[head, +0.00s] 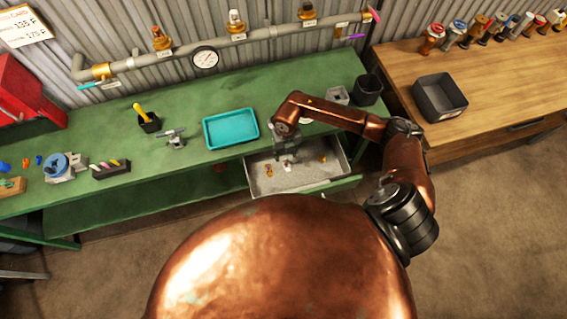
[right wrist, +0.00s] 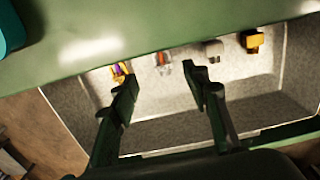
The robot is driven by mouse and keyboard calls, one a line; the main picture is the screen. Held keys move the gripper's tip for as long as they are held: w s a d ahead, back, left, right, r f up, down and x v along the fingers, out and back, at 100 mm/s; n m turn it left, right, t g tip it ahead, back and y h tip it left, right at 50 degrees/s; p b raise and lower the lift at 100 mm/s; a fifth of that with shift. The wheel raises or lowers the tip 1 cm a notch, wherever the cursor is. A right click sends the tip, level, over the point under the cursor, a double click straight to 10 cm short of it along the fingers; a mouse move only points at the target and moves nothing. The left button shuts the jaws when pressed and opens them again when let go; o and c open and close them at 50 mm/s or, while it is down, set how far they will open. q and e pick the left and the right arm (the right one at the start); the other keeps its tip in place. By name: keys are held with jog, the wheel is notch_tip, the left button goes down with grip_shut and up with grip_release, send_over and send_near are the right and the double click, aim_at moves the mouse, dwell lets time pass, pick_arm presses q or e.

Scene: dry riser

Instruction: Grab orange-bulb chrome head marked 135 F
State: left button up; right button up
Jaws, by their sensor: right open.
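Several small sprinkler heads lie in the open grey drawer (head: 262,186). In the right wrist view one is chrome-coloured with an orange-red part (right wrist: 162,62); its marking is too small to read. A brass head with a purple part (right wrist: 120,70) lies left of it. A dull grey head (right wrist: 213,50) and a brass-yellow head (right wrist: 252,40) lie to the right. My right gripper (right wrist: 160,77) is open and empty over the drawer, its fingers apart, with the chrome-and-orange head beyond the gap. In the head view my right gripper (head: 288,152) partly covers the drawer. My left gripper is not in view.
The green bench (head: 95,160) overhangs the drawer's back. A teal tray (head: 231,129), a gauge (head: 205,59) on a wall pipe, and a dark cup (head: 368,90) are around. A black bin (head: 440,97) stands on the wooden bench (head: 500,80).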

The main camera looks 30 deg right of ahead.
aim_at(286, 162)
jog(key=shift+w+f, duration=0.2)
jog(key=shift+f, duration=0.7)
notch_tip(286, 162, down, 2)
jog(key=shift+d+f, duration=0.1)
jog(key=shift+f, duration=0.05)
jog(key=shift+w+d+f+b, duration=0.1)
jog(key=shift+w+f+b, duration=0.1)
jog(key=shift+f, duration=0.95)
jog(key=shift+w+d+f+b, duration=0.1)
jog(key=shift+w+f, duration=0.05)
jog(key=shift+f, duration=0.95)
jog(key=shift+c, duration=0.5)
grip_shut()
